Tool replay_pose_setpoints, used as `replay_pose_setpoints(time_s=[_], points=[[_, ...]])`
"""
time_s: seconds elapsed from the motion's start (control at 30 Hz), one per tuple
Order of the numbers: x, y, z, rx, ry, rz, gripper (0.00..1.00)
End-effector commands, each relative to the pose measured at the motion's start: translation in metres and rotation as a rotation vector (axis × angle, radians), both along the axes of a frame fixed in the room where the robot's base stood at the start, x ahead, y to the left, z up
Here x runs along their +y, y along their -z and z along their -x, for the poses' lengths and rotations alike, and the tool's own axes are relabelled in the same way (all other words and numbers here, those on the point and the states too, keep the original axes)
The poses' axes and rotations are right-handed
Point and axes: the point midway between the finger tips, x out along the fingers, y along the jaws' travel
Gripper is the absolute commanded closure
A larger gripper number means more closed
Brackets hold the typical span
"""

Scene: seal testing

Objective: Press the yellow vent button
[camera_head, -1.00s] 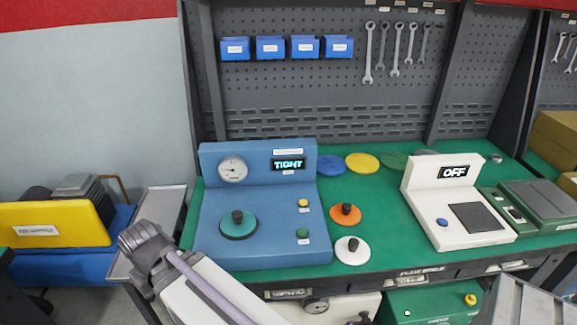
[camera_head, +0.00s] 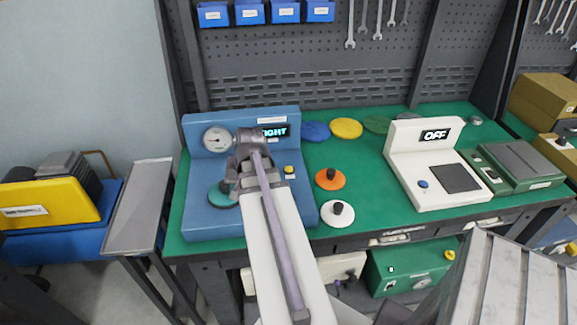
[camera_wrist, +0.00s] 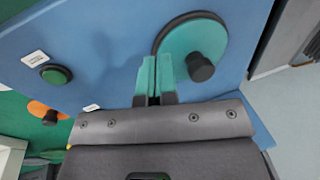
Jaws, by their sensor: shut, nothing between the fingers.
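The blue tester (camera_head: 212,225) stands at the left end of the green bench. Its yellow button (camera_head: 289,169) shows in the head view, just right of my arm; I cannot make it out in the wrist view. My gripper (camera_wrist: 153,62) is shut and empty over the tester, beside the teal disc with its black knob (camera_wrist: 198,45). The teal disc also shows in the head view (camera_head: 222,198), partly behind my gripper. The green button (camera_wrist: 56,74) is left of the fingers in the wrist view and hidden by my arm in the head view.
The tester's gauge (camera_head: 217,139) and its display (camera_head: 277,131) stand at the back; my arm covers part of the display. An orange disc (camera_head: 330,180) and a white disc (camera_head: 337,213) lie to the right. A white device reading OFF (camera_head: 425,165) stands farther right.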

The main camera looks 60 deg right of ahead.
Motion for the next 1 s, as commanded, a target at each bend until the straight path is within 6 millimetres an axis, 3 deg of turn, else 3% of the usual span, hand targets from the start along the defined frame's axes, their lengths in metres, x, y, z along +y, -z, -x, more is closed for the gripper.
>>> replay_pose_setpoints(time_s=[0.03,0.1,0.3,0.4,0.5,0.6,1.0], points=[[-0.027,-0.006,0.006,-0.030,0.110,-0.024,1.00],[-0.060,-0.012,0.016,-0.081,0.275,-0.065,1.00],[-0.152,-0.033,0.047,-0.259,0.784,-0.224,1.00],[-0.189,-0.047,0.049,-0.366,1.055,-0.360,1.00],[-0.197,-0.058,0.030,-0.439,1.263,-0.523,1.00],[-0.199,-0.062,0.027,-0.453,1.374,-0.597,1.00],[-0.198,-0.060,0.026,-0.444,1.406,-0.613,1.00]])
